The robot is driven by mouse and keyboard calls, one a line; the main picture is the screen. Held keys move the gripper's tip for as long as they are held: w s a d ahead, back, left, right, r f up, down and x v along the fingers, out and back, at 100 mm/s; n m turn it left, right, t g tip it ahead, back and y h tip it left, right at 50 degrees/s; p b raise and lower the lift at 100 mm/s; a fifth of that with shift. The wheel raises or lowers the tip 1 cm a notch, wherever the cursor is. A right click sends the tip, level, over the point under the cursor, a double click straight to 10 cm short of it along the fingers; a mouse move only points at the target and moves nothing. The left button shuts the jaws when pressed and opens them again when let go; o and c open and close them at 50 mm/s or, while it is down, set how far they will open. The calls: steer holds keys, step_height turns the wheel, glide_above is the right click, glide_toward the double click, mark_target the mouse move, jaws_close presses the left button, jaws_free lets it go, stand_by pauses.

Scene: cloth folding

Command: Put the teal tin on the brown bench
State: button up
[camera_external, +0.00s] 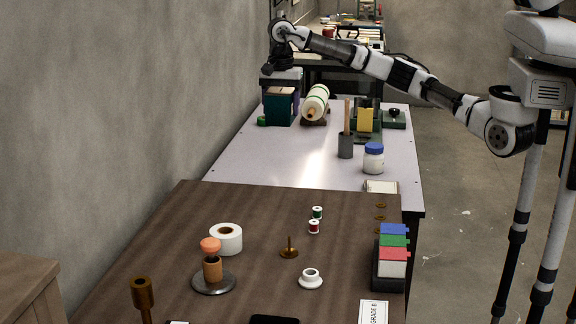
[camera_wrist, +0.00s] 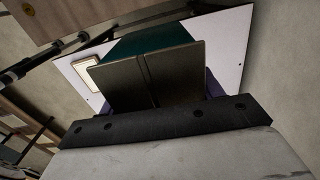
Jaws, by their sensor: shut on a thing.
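The brown bench (camera_external: 150,245) is the dark wooden top in the foreground; part of a brown top also shows in the wrist view (camera_wrist: 75,18).
A striped roll (camera_external: 315,103), a grey cup with a stick (camera_external: 346,145) and a blue-lidded jar (camera_external: 374,158) stand on the pale table. The bench carries a white tape roll (camera_external: 226,239), small spools (camera_external: 314,226) and a card box (camera_external: 391,262). Its back left is clear.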

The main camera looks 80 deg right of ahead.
steer(key=w+a+r+p, duration=0.1)
steer(key=a+r, duration=0.1)
steer(key=a, duration=0.9)
steer(key=w+a+r+p, duration=0.1)
steer(key=a+r, duration=0.1)
steer(key=a, duration=1)
steer(key=f+p, duration=0.1)
steer(key=f, duration=0.5)
steer(key=f+p, duration=0.1)
steer(key=f, duration=0.6)
steer(key=f+p, duration=0.1)
steer(key=f, duration=0.6)
steer(key=shift+d+p, duration=0.25)
steer(key=shift+p, duration=0.05)
steer(key=shift+f, duration=0.1)
steer(key=o, duration=0.7)
steer(key=shift+f, duration=0.15)
steer(key=o, duration=0.5)
step_height(320, 180, up, 12)
steer(key=b, duration=0.2)
steer(key=shift+r, duration=0.25)
